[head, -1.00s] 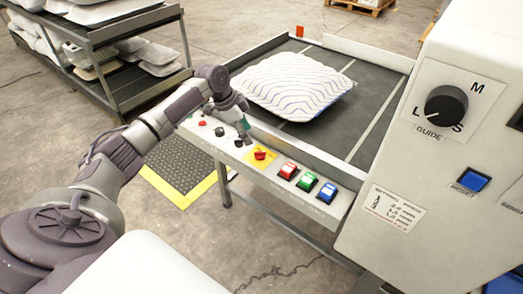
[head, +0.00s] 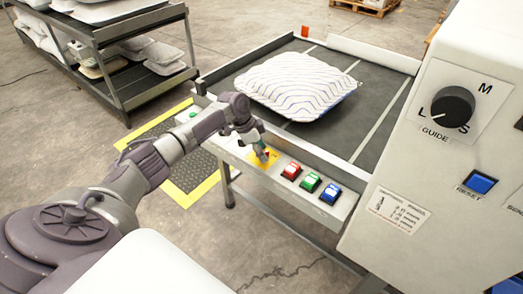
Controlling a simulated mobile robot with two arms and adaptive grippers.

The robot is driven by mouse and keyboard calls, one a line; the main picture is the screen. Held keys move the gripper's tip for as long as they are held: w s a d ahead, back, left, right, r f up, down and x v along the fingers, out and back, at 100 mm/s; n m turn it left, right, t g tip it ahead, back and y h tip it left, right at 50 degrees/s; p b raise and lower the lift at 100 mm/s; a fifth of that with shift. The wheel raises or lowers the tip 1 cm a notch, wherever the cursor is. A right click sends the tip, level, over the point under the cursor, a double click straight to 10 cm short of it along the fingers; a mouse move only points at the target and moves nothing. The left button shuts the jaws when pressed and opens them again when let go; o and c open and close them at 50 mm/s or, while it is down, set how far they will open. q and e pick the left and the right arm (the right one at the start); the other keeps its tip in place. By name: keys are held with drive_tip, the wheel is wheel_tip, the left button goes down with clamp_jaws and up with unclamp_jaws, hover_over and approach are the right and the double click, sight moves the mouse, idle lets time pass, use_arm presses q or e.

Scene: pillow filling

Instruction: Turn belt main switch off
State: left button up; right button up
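The belt's control strip (head: 325,209) runs along the near edge of the conveyor. On it is a yellow plate (head: 255,159) with a red knob, which looks like the belt main switch. The knob is now mostly hidden by my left gripper (head: 262,152). The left gripper points down with its fingertips at the knob; whether they touch or hold it is too small to tell. My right gripper is not in view.
A striped pillow (head: 298,86) lies on the belt. A white machine housing (head: 400,165) with a guide dial (head: 452,106) stands at the right. A shelf rack (head: 120,100) is at the back left.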

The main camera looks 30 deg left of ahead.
use_arm(q)
drive_tip(key=c, duration=0.7)
drive_tip(key=shift+r+n+p, duration=0.15)
drive_tip(key=shift+n+p, duration=0.15)
drive_tip(key=shift+p, duration=0.4)
drive_tip(key=shift+c, duration=0.2)
drive_tip(key=n+y+p, duration=0.1)
drive_tip(key=n+p, duration=0.2)
drive_tip(key=p, duration=0.1)
drive_tip(key=n+t+y+p, duration=0.1)
drive_tip(key=n+p, duration=0.2)
drive_tip(key=p, duration=0.1)
drive_tip(key=n+y+p, duration=0.1)
drive_tip(key=n+p, duration=0.2)
drive_tip(key=p, duration=0.1)
drive_tip(key=shift+s+d+r+t, duration=0.15)
drive_tip(key=shift+d+t, duration=0.2)
drive_tip(key=shift+t, duration=0.05)
drive_tip(key=n+y+p, duration=0.1)
drive_tip(key=n+p, duration=0.1)
drive_tip(key=n, duration=0.1)
drive_tip(key=shift+d+n+y, duration=0.1)
drive_tip(key=shift+n+y, duration=0.2)
drive_tip(key=shift+y, duration=0.1)
drive_tip(key=shift+f+n+g+p, duration=0.25)
drive_tip(key=shift+n+p, duration=0.25)
drive_tip(key=shift+n, duration=0.3)
drive_tip(key=shift+n+g+y, duration=0.25)
drive_tip(key=shift+n+y, duration=0.55)
drive_tip(key=shift+n, duration=0.7)
